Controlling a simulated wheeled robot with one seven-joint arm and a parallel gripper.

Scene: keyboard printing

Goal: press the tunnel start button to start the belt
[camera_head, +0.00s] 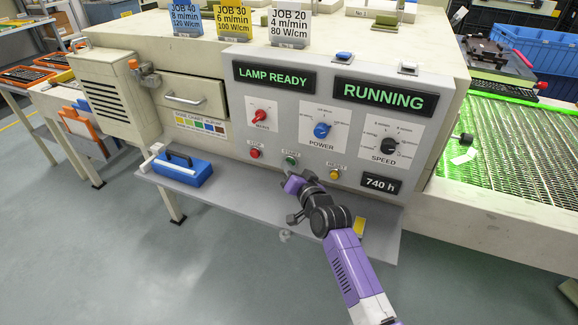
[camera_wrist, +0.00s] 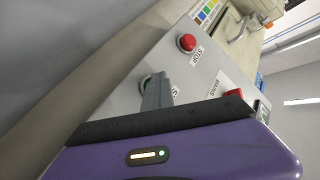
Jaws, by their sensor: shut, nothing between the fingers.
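The start button (camera_head: 291,162) is on the lower part of the grey control panel, between the red stop button (camera_head: 254,153) and the yellow reset button (camera_head: 335,174). My gripper (camera_head: 296,173) is shut and empty, with its tips at the start button in the head view. In the wrist view the closed fingers (camera_wrist: 156,80) cover most of the start button, and the red stop button (camera_wrist: 187,42) shows above right. I cannot tell whether the tips touch the button. The upper display (camera_head: 383,95) reads RUNNING and the lamp display (camera_head: 274,76) reads LAMP READY.
A grey shelf (camera_head: 225,205) runs below the panel, with a blue block-like tool (camera_head: 185,170) on its left. The red MAINS knob (camera_head: 262,115), POWER knob (camera_head: 322,130) and SPEED knob (camera_head: 389,145) sit above the buttons. The belt (camera_head: 510,140) at right is lit green.

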